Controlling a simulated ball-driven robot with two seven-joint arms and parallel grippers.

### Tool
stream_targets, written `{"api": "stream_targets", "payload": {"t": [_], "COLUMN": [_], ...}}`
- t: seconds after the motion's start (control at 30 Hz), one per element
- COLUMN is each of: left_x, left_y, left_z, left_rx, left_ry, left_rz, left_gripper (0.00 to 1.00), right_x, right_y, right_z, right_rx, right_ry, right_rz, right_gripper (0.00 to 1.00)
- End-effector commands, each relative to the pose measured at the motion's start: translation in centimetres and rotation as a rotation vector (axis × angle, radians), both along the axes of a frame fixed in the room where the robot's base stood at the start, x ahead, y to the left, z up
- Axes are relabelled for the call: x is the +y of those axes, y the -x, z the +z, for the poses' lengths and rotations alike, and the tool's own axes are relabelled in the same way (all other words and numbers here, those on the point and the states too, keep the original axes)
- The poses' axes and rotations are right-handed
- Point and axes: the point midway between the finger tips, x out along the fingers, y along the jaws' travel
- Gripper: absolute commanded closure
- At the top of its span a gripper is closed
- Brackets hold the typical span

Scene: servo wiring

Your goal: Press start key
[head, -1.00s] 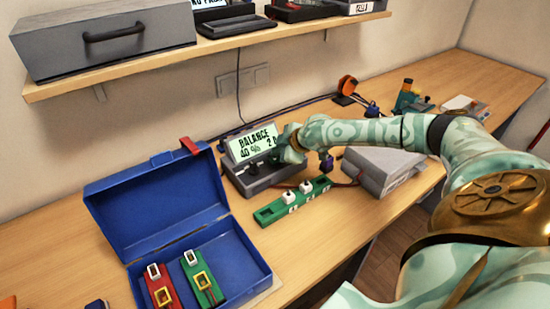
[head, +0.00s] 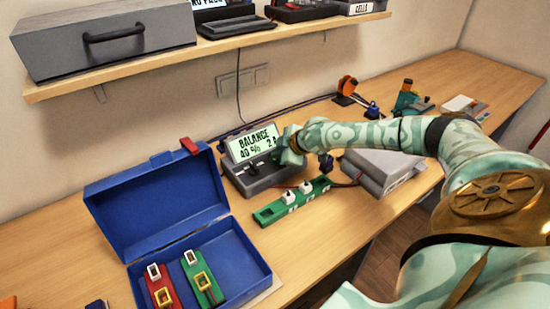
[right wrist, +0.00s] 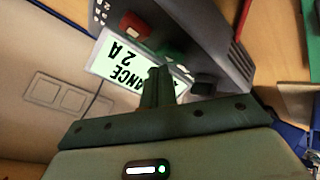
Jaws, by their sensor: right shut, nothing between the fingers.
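The charger (head: 262,178) is a dark grey unit on the table with a tilted lit screen (head: 253,143) reading "BALANCE 40 % 2 A". My right gripper (head: 287,154) is shut and empty, at the right end of the charger, in front of the screen's right edge. In the right wrist view its closed fingers (right wrist: 157,82) overlap the screen (right wrist: 120,62). A red key (right wrist: 134,25) and a green patch, perhaps a key (right wrist: 170,52), show on the charger's face there. Whether the fingertips touch anything cannot be told. My left gripper is out of view.
A green strip with white plugs (head: 265,216) lies in front of the charger. A grey box (head: 383,172) stands right of it under my right forearm. An open blue case (head: 105,207) holds a red and a green pack at left. A shelf (head: 60,88) hangs above.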

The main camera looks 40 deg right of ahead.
Motion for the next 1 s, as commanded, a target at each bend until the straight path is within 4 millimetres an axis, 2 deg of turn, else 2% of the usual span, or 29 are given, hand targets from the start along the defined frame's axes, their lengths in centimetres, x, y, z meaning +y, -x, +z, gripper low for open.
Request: {"api": "stream_targets", "payload": {"t": [1.0], "left_x": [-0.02], "left_y": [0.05], "left_z": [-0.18], "left_rx": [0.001], "left_ry": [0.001], "left_rz": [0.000], "left_gripper": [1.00], "right_x": [-0.01], "right_y": [0.05], "right_z": [-0.93], "right_rx": [0.001], "right_ry": [0.001], "right_rz": [0.001], "right_gripper": [1.00]}}
